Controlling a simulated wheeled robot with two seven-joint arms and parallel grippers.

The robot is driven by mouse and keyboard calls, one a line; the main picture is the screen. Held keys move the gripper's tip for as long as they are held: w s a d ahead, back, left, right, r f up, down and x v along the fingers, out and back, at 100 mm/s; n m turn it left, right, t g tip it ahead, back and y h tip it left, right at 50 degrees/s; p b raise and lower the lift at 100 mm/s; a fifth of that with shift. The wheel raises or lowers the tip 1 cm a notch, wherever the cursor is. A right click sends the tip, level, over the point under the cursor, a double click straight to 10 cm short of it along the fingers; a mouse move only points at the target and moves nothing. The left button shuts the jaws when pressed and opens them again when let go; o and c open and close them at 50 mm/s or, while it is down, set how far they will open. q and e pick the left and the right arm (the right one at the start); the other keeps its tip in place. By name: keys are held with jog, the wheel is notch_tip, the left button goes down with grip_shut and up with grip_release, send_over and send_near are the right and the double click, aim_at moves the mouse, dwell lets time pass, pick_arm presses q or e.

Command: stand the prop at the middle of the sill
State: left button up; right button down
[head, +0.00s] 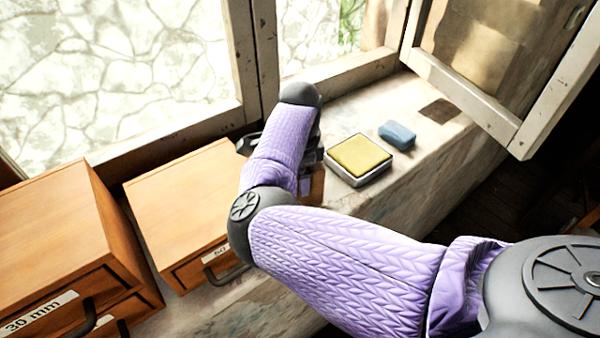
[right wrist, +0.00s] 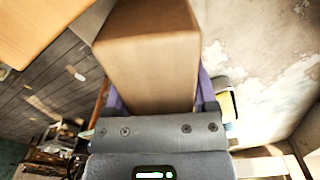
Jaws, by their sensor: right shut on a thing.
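My right gripper (right wrist: 160,92) is shut on a plain wooden block, which I take to be the prop (right wrist: 148,62); its purple fingers show on either side of the block in the right wrist view. In the head view my right forearm hides most of the gripper, and only a small part of the block (head: 318,186) shows beside it. The pale, worn sill (head: 350,112) runs along below the window. The gripper is over the sill, between a wooden drawer box and a yellow pad; contact between block and sill cannot be told. My left gripper is not in view.
A small wooden drawer box (head: 180,195) and a larger one marked 30 mm (head: 50,225) stand at left. The yellow pad in its tray (head: 360,155) and a blue block (head: 397,134) lie to the right. An open casement (head: 480,100) stands at the far right.

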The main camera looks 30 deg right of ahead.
grip_release()
jog(key=shift+f, duration=0.1)
notch_tip(320, 180, up, 12)
jog(key=shift+r, duration=0.2)
